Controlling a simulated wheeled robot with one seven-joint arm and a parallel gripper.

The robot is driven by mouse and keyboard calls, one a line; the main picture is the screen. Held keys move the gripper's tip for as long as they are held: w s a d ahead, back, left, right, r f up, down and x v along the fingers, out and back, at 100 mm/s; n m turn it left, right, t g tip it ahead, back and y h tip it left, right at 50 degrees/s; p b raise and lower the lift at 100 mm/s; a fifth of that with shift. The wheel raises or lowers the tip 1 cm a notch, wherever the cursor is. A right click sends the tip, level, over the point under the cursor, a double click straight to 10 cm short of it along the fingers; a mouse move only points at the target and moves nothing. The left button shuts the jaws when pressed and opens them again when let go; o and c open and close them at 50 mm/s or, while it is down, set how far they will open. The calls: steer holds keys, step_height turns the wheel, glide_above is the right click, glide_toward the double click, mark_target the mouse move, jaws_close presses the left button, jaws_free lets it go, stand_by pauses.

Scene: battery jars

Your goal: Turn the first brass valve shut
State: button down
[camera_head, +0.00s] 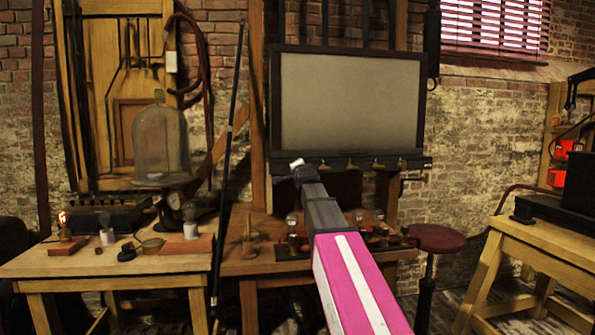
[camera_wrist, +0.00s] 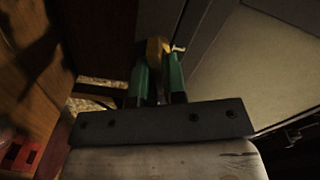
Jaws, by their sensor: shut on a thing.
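My gripper (camera_head: 298,166) reaches the left end of a dark ledge under a grey screen. In the wrist view its two green fingers (camera_wrist: 159,76) are shut on a brass valve (camera_wrist: 154,47), whose yellow top shows between the fingertips. The gripper hides this valve in the head view. Several other small brass valves (camera_head: 350,164) stand in a row on the ledge to the right of my gripper. The angle of the held valve's handle cannot be made out.
The dark-framed screen (camera_head: 348,103) stands just above the ledge. Glass bulbs (camera_head: 291,221) and small red and brass parts stand on the bench below. A wooden table (camera_head: 60,266) with a bell jar (camera_head: 161,140) behind it is at left. A red stool (camera_head: 437,238) stands right.

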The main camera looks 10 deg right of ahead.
steer(key=m, duration=0.4)
steer(key=shift+f+m, duration=0.1)
steer(key=shift+m, duration=0.3)
stand_by(0.4)
steer(key=c, duration=1.2)
jaws_free()
steer(key=s, duration=1)
steer(key=shift+s, duration=0.4)
